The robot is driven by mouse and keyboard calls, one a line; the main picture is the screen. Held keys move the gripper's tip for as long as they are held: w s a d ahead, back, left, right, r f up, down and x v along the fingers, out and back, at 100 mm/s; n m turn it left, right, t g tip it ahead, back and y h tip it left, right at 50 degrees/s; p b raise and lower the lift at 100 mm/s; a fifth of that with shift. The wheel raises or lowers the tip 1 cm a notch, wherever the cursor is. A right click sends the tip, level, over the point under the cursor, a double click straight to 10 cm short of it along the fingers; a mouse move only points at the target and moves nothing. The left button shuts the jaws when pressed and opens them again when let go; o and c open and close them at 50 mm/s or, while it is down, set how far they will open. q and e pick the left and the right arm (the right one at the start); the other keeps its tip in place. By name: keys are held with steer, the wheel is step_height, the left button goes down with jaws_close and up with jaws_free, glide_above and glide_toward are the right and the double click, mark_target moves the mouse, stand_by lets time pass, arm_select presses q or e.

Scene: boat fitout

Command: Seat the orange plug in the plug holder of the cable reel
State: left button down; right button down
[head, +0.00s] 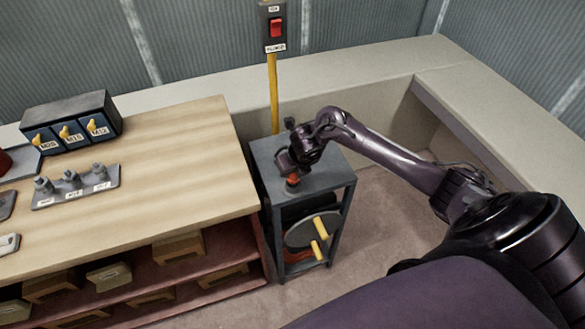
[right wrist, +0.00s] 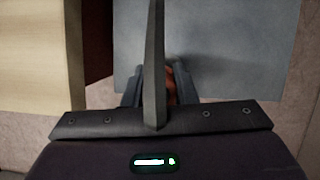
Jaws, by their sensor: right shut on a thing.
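The cable reel (head: 312,231) hangs in a dark grey stand beside the workbench, with yellow handles on its front. The orange plug (head: 293,180) is at the top of the stand, under my right gripper (head: 292,168), right above or in a small grey holder (head: 291,188); I cannot tell how deep it sits. In the right wrist view the plug (right wrist: 171,88) shows as a sliver of orange between the fingers (right wrist: 160,92), mostly hidden by a dark bar. My right gripper is shut on the plug. My left gripper is not in view.
The wooden workbench (head: 190,150) stands close to the left of the stand. It bears a switch box (head: 72,122) and a grey rack of fittings (head: 76,187). A yellow conduit (head: 273,90) with a red switch rises behind the stand. The floor right of the stand is clear.

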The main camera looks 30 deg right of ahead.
steer(key=shift+f+b, duration=0.7)
steer(key=shift+f, duration=0.1)
steer(key=c, duration=1.1)
jaws_free()
steer(key=v, duration=0.8)
steer(key=shift+f, duration=0.1)
